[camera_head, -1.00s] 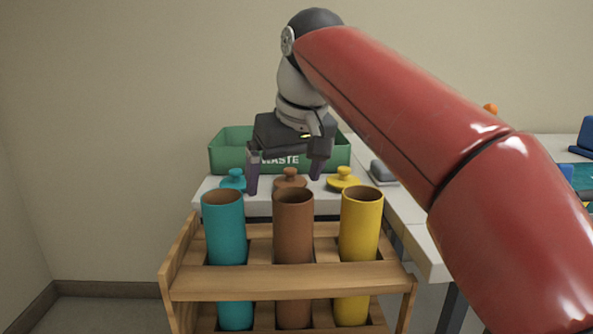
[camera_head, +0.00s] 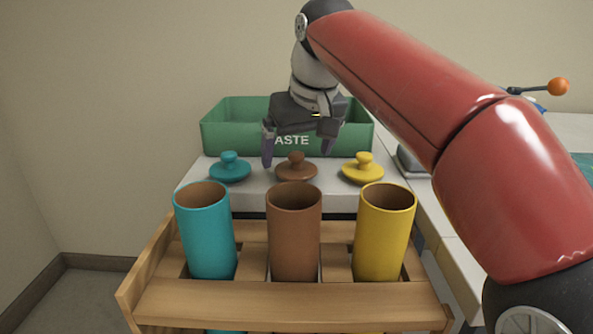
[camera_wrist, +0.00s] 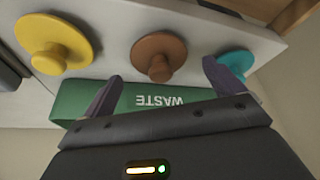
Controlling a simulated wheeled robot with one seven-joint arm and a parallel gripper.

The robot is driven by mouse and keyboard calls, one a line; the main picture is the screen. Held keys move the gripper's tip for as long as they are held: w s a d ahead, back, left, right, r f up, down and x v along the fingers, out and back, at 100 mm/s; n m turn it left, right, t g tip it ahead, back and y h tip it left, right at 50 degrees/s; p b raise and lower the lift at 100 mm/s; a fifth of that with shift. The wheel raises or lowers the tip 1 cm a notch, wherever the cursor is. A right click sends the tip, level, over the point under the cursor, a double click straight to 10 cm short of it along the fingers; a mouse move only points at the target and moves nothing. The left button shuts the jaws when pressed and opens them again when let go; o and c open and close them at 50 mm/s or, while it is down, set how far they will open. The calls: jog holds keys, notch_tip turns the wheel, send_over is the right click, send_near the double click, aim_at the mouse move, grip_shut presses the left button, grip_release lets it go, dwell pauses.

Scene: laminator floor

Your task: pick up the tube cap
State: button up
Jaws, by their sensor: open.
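Three knobbed tube caps lie in a row on the white surface: a teal cap (camera_head: 229,170), a brown cap (camera_head: 296,170) and a yellow cap (camera_head: 363,171). My gripper (camera_head: 298,157) is open and empty, its fingers pointing down around or behind the brown cap in the head view; the exact depth is unclear. In the wrist view my gripper (camera_wrist: 158,80) has its fingers apart, with the brown cap (camera_wrist: 158,57) between and beyond the tips. The teal cap (camera_wrist: 236,63) is partly hidden by one finger. The yellow cap (camera_wrist: 55,42) is clear of the fingers.
A teal tube (camera_head: 207,240), a brown tube (camera_head: 294,240) and a yellow tube (camera_head: 383,240), all open-topped, stand in a wooden rack (camera_head: 290,305) in front. A green waste bin (camera_head: 230,135) stands behind the caps. A grey object (camera_head: 411,161) lies to the right.

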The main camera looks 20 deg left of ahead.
jog(key=x, duration=0.2)
jog(key=shift+w+a+f, duration=0.15)
jog(key=shift+f, duration=0.15)
jog(key=shift+c, duration=0.3)
jog(key=c, duration=1)
jog(key=shift+r, duration=0.15)
